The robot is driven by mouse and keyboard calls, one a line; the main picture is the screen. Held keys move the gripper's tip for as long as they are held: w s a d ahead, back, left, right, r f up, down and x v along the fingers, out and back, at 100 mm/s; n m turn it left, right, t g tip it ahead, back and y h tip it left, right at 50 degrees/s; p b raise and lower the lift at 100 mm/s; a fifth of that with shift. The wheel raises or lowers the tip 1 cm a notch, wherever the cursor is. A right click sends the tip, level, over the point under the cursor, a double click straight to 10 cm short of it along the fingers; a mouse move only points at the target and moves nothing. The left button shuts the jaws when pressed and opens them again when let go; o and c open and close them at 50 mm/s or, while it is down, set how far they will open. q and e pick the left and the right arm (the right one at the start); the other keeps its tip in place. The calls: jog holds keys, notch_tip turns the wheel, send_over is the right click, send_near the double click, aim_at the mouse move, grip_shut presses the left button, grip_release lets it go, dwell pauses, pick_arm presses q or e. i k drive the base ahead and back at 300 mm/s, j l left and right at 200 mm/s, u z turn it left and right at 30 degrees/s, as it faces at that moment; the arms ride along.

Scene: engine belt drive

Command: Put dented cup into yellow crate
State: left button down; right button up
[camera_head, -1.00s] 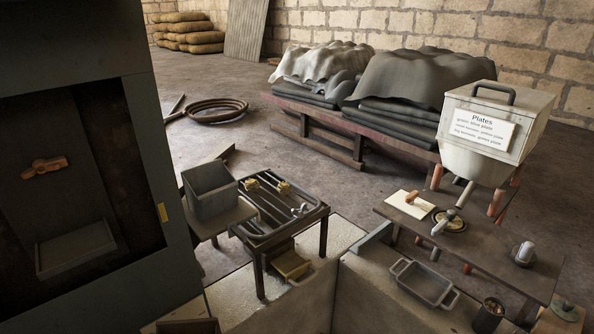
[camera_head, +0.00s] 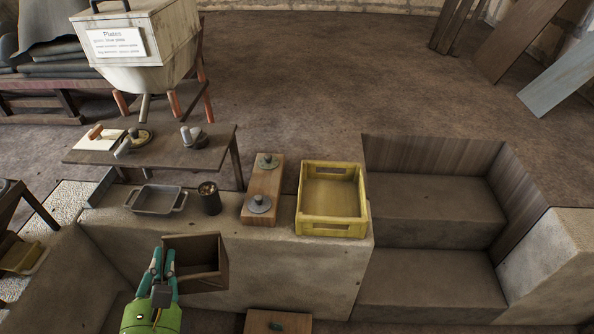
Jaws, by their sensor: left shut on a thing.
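The yellow crate (camera_head: 331,227) stands on the stone ledge, right of the middle, open at the top and with its bare floor showing. A dark round cup (camera_head: 208,200) with small things in it stands on the ledge to the left; I cannot tell whether it is dented. My left gripper (camera_head: 163,262) is at the lower left, in front of the ledge and below the cup. It is shut, apparently on the left wall of an open brown box (camera_head: 207,283), which is tilted. Its fingers hide part of the grip. My right gripper is not in view.
A grey tray (camera_head: 157,200) and a wooden block (camera_head: 262,184) with two knobbed lids share the ledge. Behind is a dark table (camera_head: 185,158) with tools and a white hopper (camera_head: 150,45). Stone steps (camera_head: 430,215) lie right of the crate.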

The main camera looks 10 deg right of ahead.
aim_at(325, 207)
jog(key=l+z, duration=0.1)
jog(key=l, duration=0.6)
jog(key=i+l+z, duration=0.1)
jog(key=l, duration=0.55)
jog(key=i+l, duration=0.1)
jog(key=l, duration=0.6)
jog(key=i+j, duration=0.15)
jog(key=i, duration=0.25)
jog(key=l+z, duration=0.05)
